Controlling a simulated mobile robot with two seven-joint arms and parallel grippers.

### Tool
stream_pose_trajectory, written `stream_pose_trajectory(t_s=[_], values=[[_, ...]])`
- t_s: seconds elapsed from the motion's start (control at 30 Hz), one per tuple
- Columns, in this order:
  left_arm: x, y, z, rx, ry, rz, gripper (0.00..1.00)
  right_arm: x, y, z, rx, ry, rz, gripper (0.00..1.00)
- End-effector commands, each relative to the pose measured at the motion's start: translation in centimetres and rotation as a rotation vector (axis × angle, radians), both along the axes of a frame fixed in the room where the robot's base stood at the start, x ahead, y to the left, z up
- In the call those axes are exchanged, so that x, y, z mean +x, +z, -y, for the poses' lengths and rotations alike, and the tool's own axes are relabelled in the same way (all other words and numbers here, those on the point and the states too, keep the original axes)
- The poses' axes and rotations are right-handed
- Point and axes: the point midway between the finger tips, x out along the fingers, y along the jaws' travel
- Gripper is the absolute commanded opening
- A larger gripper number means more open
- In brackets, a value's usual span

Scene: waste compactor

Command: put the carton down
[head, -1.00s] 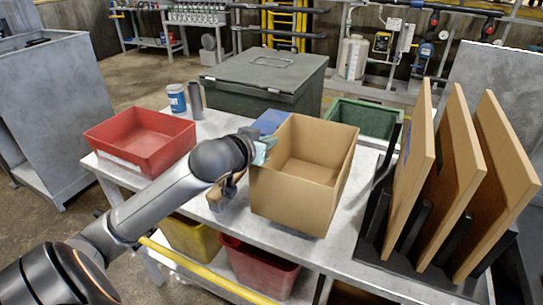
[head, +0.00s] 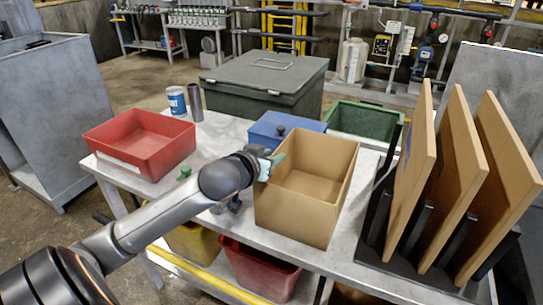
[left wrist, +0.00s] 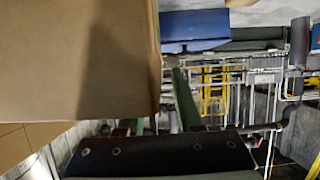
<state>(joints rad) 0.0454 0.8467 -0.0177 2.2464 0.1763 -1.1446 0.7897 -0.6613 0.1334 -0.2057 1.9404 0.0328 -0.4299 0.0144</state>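The open-topped brown carton (head: 295,213) is upright over the middle of the grey table, close to its front edge. Whether its whole base rests on the table is hard to tell. My left gripper (head: 270,164) is at the top of the carton's left wall, with teal fingertips spread on either side of the rim. In the left wrist view the carton (left wrist: 75,60) fills the upper left and partly hides one finger. The other green finger stands apart from its edge, so the gripper (left wrist: 158,115) looks open. My right gripper is not in view.
A red bin (head: 140,145) stands left on the table (head: 225,135), with a blue can (head: 176,100) and grey cylinder (head: 195,102) behind. A blue box (head: 285,127) and green bin (head: 365,122) are behind the carton. Upright brown boards (head: 455,180) in a black rack stand close on the right.

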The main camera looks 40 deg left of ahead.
Motion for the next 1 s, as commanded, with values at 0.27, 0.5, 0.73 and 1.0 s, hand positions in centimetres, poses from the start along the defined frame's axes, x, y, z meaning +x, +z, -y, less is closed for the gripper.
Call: stream_pose_trajectory(t_s=[0.27, 0.5, 0.73, 1.0], values=[[-0.5, 0.2, 0.1, 0.0, -0.001, 0.001, 0.35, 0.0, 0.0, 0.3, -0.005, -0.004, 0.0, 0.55], [-3.8, 1.6, 1.0, -0.001, -0.002, 0.0, 0.35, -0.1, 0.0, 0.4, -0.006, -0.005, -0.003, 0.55], [-6.1, 3.2, 1.6, -0.007, -0.001, -0.004, 0.35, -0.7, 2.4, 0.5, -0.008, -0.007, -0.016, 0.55], [-7.7, 3.9, 1.9, -0.005, 0.001, -0.004, 0.35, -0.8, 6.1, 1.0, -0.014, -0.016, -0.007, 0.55]])
